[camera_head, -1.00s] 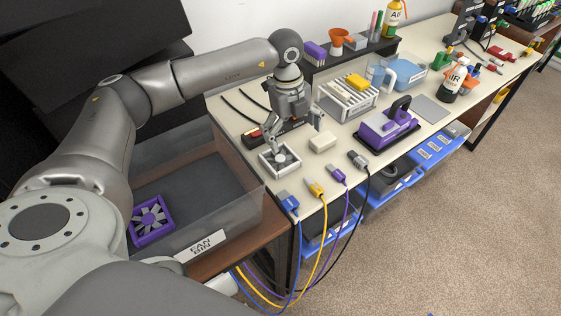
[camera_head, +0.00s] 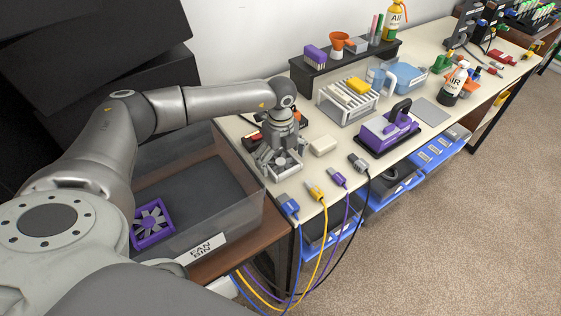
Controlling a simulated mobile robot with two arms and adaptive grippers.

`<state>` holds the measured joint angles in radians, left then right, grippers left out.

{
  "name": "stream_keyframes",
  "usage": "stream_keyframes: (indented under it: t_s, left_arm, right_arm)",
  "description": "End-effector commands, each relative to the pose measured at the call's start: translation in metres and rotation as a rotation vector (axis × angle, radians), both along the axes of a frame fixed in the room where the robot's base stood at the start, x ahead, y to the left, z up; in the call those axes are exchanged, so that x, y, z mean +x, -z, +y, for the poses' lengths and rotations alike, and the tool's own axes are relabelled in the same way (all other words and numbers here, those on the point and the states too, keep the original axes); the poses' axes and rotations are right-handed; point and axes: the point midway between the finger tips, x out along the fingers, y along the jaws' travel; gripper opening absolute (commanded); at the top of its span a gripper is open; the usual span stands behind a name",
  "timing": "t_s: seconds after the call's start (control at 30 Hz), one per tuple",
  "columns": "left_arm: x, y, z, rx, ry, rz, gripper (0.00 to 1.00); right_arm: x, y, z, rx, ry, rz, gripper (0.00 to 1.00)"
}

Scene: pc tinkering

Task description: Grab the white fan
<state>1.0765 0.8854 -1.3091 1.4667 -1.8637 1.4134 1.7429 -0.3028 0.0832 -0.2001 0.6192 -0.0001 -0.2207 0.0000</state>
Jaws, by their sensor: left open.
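The white fan (camera_head: 283,169) is a small square frame lying flat on the cream workbench near its left front corner. My left gripper (camera_head: 281,160) points down right over the fan, with its fingers open and low at the frame. The fingers partly hide the fan, and I cannot tell whether they touch it. My right gripper does not show.
The clear fan bin (camera_head: 222,215) at the left holds a purple fan (camera_head: 152,223). A white block (camera_head: 323,145) lies right of the white fan. Blue (camera_head: 288,205), yellow and purple connectors lie along the front edge. A purple device (camera_head: 388,132) stands farther right.

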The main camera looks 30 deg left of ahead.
Motion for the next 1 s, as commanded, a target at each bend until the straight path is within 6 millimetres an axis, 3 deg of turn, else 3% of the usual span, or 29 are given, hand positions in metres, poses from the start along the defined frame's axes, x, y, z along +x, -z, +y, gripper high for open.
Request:
stream_keyframes:
  t_s: [0.27, 0.6, 0.87, 1.0]
  left_arm:
    - [0.0, 0.003, 0.0, 0.0, 0.0, -0.001, 0.99]
    - [0.0, 0.003, 0.0, 0.0, 0.001, -0.001, 0.55]
    - [0.001, -0.001, 0.0, -0.001, 0.001, -0.003, 0.55]
    - [0.002, -0.018, 0.0, -0.001, 0.001, -0.006, 0.55]
  right_arm:
    - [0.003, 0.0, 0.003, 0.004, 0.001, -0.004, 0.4]
    - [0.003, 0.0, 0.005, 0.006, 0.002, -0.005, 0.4]
    - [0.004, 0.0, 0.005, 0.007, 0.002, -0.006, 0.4]
    - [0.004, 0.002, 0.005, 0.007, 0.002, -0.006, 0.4]
